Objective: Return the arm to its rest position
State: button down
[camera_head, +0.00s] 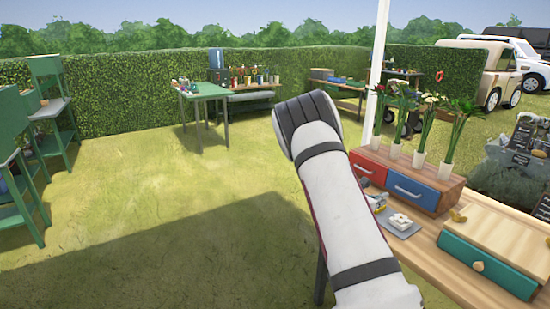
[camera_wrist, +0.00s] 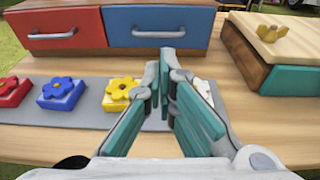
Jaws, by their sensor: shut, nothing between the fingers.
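My gripper (camera_wrist: 166,75) shows in the wrist view with its teal fingers together at the tips and nothing between them. It is over the front of a wooden table (camera_wrist: 285,140), in front of a grey tray (camera_wrist: 78,112). In the head view my arm (camera_head: 345,205) rises bent across the middle of the picture, with the elbow at the top. The arm hides much of the table's left side there, and the gripper cannot be made out clearly.
The tray holds red (camera_wrist: 12,92), blue (camera_wrist: 62,94) and yellow (camera_wrist: 122,94) flower blocks, and a white piece partly hidden by the fingers. Behind stand a red drawer (camera_wrist: 55,30) and a blue drawer (camera_wrist: 160,27). A teal box (camera_wrist: 290,80) stands right. Grass (camera_head: 120,220) is open left.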

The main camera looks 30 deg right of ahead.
jog(key=s+a+r+m+g+y+p, duration=0.1)
jog(key=s+a+r+m+y, duration=0.2)
jog(key=s+a+r+m, duration=0.4)
jog(key=s+a+r+m+g+y+p, duration=0.1)
jog(key=s+a+r+m+y, duration=0.1)
jog(key=s+a+r+m, duration=0.55)
jog(key=s+a+r+m+t+y+p, duration=0.1)
jog(key=s+a+r+y, duration=0.2)
jog(key=a, duration=0.7)
jog(key=s+a+r+m+t+y, duration=0.2)
jog(key=s+a, duration=0.5)
jog(key=a, duration=0.4)
jog(key=s+a+r+m+t+y+p, duration=0.1)
jog(key=s+a+r+y, duration=0.3)
jog(key=a, duration=0.6)
jog(key=shift+s+a+r+t+y+p, duration=0.3)
jog(key=shift+s+t+y, duration=0.15)
jog(key=shift+y, duration=0.35)
jog(key=shift+d+m, duration=0.1)
jog(key=shift+m, duration=0.15)
